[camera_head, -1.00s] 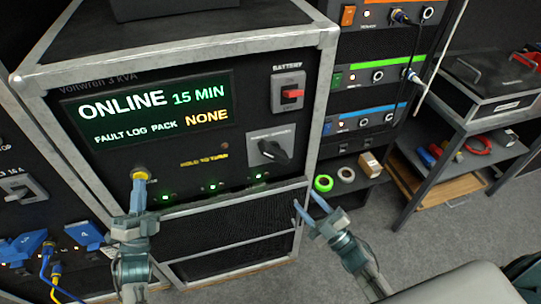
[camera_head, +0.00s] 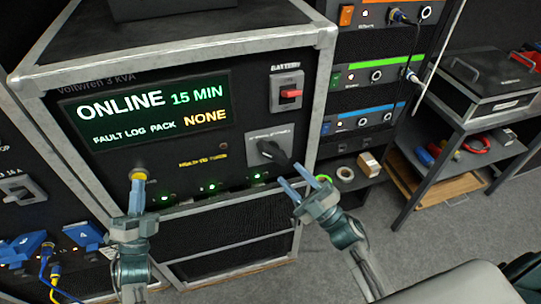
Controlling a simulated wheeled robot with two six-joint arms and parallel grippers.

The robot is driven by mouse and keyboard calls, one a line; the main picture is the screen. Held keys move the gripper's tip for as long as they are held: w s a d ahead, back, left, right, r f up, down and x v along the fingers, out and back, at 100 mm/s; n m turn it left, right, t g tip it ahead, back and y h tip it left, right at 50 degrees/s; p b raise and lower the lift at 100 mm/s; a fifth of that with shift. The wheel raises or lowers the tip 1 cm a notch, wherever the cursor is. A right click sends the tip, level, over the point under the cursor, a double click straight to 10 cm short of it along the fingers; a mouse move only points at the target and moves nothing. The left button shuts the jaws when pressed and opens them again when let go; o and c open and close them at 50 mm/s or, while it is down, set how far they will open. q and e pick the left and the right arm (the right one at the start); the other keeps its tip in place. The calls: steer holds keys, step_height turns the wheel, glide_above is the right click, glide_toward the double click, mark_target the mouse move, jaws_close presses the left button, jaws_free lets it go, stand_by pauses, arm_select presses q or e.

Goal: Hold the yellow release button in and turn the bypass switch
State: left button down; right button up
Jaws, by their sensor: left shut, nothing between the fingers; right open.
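The yellow release button (camera_head: 138,175) sits at the lower left of the black unit's front panel. My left gripper (camera_head: 137,186) is shut, its fingertips at the button and covering part of it; whether the button is pressed in, I cannot tell. The bypass switch (camera_head: 271,151) is a black rotary handle on a grey plate at the panel's right, its handle slanting down to the right. My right gripper (camera_head: 303,184) is open and empty, just below and right of the switch handle, its fingers pointing up toward it.
The unit's screen (camera_head: 150,110) reads ONLINE, 15 MIN, PACK NONE. A red battery switch (camera_head: 291,93) is above the bypass switch. A rack with a shelf holding tape rolls (camera_head: 345,174) stands to the right. Blue connectors (camera_head: 84,234) with cables are at lower left.

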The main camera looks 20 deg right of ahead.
mark_target(276, 159)
steer(key=x, duration=0.7)
steer(key=shift+w+a+r, duration=0.15)
steer(key=shift+w+r, duration=0.05)
steer(key=shift+w, duration=0.05)
